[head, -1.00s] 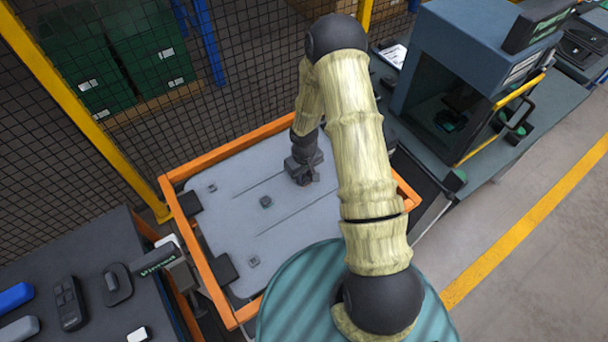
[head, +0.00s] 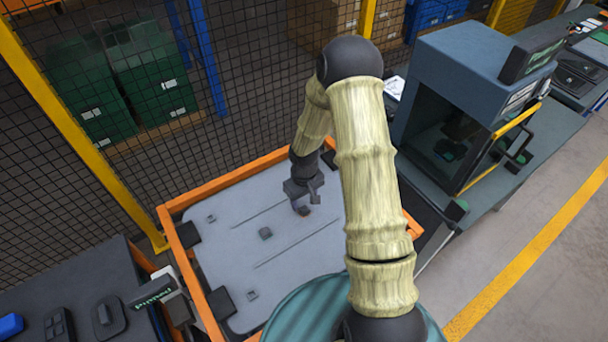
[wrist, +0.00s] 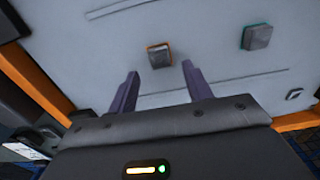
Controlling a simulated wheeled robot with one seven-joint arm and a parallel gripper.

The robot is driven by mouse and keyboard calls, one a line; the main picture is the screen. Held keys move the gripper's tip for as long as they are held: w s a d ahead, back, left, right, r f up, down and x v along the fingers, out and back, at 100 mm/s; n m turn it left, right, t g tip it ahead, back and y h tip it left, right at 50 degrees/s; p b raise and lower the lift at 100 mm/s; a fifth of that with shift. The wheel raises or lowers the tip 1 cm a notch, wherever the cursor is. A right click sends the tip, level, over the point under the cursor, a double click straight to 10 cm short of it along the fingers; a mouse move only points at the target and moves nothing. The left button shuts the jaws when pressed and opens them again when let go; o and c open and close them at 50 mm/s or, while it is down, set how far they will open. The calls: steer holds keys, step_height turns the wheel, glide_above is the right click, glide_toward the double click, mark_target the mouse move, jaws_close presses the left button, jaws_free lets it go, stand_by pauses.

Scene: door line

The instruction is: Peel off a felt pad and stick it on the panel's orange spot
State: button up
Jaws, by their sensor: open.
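The grey panel (head: 225,255) lies in an orange frame. A dark grey square pad (wrist: 159,56) sits on the panel, with an orange edge showing around it. In the head view this pad (head: 304,211) is a small dark, brownish patch just beneath my gripper (head: 304,201). In the wrist view my gripper (wrist: 160,72) is open, its two fingers apart with nothing between them. The pad lies beyond the fingertips, apart from them.
The orange frame (head: 182,254) borders the panel, with dark blocks at its edge. A mesh fence (head: 110,160) stands behind. A blue-grey machine cabinet (head: 470,85) stands at right. A dark table (head: 70,290) with several small items is at lower left.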

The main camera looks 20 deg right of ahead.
step_height(320, 180, up, 13)
steer(key=b, duration=0.2)
steer(key=shift+r, duration=0.2)
steer(key=shift+s, duration=0.1)
stand_by(0.9)
steer(key=s+r+m+t+b, duration=0.2)
steer(key=s+r+m+b, duration=0.1)
steer(key=s, duration=1.1)
steer(key=shift+s+r+m+t, duration=0.2)
steer(key=shift+r+m+t, duration=0.1)
steer(key=shift+r, duration=0.35)
